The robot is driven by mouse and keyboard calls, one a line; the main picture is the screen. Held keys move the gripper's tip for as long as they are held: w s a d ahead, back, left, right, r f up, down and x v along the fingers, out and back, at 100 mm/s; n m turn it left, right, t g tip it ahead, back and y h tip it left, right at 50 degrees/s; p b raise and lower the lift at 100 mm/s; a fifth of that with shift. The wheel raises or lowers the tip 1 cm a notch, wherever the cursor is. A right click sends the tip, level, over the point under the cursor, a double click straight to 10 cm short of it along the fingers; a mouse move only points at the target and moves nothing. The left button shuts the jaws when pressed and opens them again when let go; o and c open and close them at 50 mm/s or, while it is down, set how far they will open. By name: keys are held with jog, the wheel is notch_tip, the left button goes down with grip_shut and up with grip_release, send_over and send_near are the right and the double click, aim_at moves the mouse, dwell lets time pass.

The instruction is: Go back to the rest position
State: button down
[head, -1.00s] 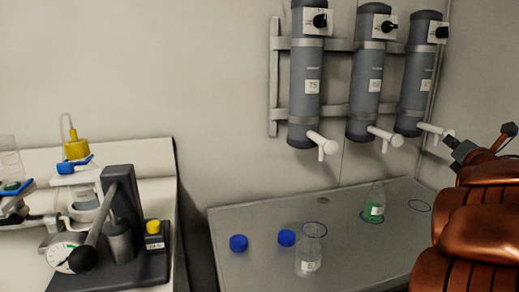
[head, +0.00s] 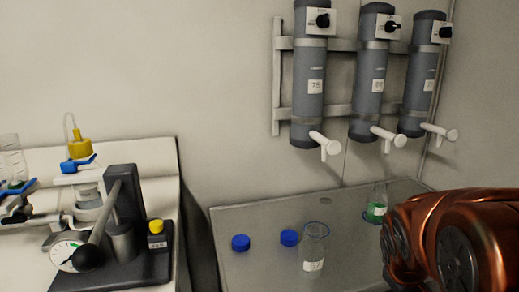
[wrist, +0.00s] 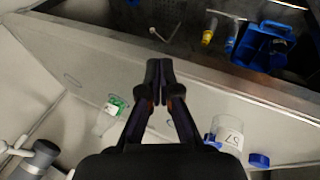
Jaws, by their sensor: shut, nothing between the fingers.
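My gripper (wrist: 159,72) shows in the wrist view with its two dark fingers together and nothing between them. It is above the grey bench and apart from the glassware in that view. In the head view my copper-coloured arm fills the lower right and the gripper itself does not show. A flask with green liquid (head: 376,211) stands on the bench just left of my arm; it also shows in the wrist view (wrist: 112,108). A clear empty flask with a label (head: 313,258) stands nearer the front; it also shows in the wrist view (wrist: 228,135).
Two blue caps (head: 240,242) (head: 289,237) lie on the grey bench (head: 265,212). Several grey cylinders with white taps (head: 325,142) hang on the wall above. A device with a dial gauge (head: 66,254) stands on the left bench. A blue holder (wrist: 262,45) lies beyond the bench edge.

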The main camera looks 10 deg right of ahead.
jog(key=s+a+f+m+g+y, duration=0.2)
jog(key=s+a+f+g, duration=0.1)
jog(key=s+a, duration=0.55)
jog(key=s+a+f+m+g+y, duration=0.15)
jog(key=s+a+g, duration=0.25)
jog(key=s+a, duration=0.5)
notch_tip(320, 180, up, 21)
jog(key=s+d+t+p, duration=0.1)
jog(key=p, duration=1.9)
jog(key=shift+s+r+y+p, duration=0.15)
jog(key=shift+s+y+p, duration=0.15)
jog(key=shift+y+p, duration=0.05)
jog(key=shift+n, duration=0.25)
